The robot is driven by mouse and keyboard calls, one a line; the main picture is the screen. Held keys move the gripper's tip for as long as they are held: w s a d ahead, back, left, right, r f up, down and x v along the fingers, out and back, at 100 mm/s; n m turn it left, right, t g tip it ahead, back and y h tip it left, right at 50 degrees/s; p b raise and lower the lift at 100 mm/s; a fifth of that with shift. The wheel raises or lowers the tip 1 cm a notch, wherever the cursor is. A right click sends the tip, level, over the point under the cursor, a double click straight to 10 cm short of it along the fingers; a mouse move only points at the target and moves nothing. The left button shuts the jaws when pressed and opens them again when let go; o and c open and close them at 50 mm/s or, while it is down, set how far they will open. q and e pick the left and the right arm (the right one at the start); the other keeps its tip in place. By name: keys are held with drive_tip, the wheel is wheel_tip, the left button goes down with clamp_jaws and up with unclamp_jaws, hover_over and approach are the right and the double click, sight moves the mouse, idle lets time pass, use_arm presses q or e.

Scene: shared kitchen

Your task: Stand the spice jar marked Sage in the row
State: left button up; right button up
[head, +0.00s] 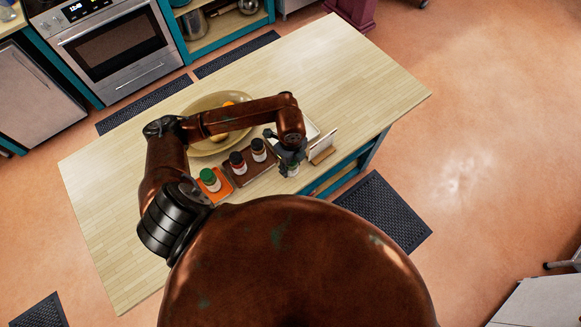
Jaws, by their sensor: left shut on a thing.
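My left gripper (289,158) reaches down over the right part of the table and is shut on a small spice jar (292,172), mostly hidden by the gripper. Just left of it, a jar with a dark lid (259,151) and a jar with a dark red lid (238,163) stand upright in a row on a brown tray (252,176). A jar with a green lid (209,180) stands farther left on an orange mat (226,189). The labels are too small to read, so I cannot tell which is Sage. My right gripper is not in view.
A large yellowish bowl (196,148) with orange fruit sits behind the jars, partly behind my arm. A white card on a wooden stand (322,149) is right of my gripper. The table's (370,85) far right part is clear.

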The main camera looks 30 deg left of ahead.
use_arm(q)
drive_tip(key=shift+w+a+f, duration=0.25)
drive_tip(key=shift+w+f, duration=0.15)
drive_tip(key=shift+f, duration=0.35)
wheel_tip(320, 180, down, 2)
drive_tip(key=shift+f+p, duration=0.1)
drive_tip(key=shift+p, duration=0.5)
drive_tip(key=shift+f, duration=0.25)
drive_tip(key=shift+f, duration=0.1)
drive_tip(key=o, duration=0.9)
drive_tip(key=shift+f, duration=0.15)
drive_tip(key=shift+c, duration=0.2)
drive_tip(key=o, duration=0.5)
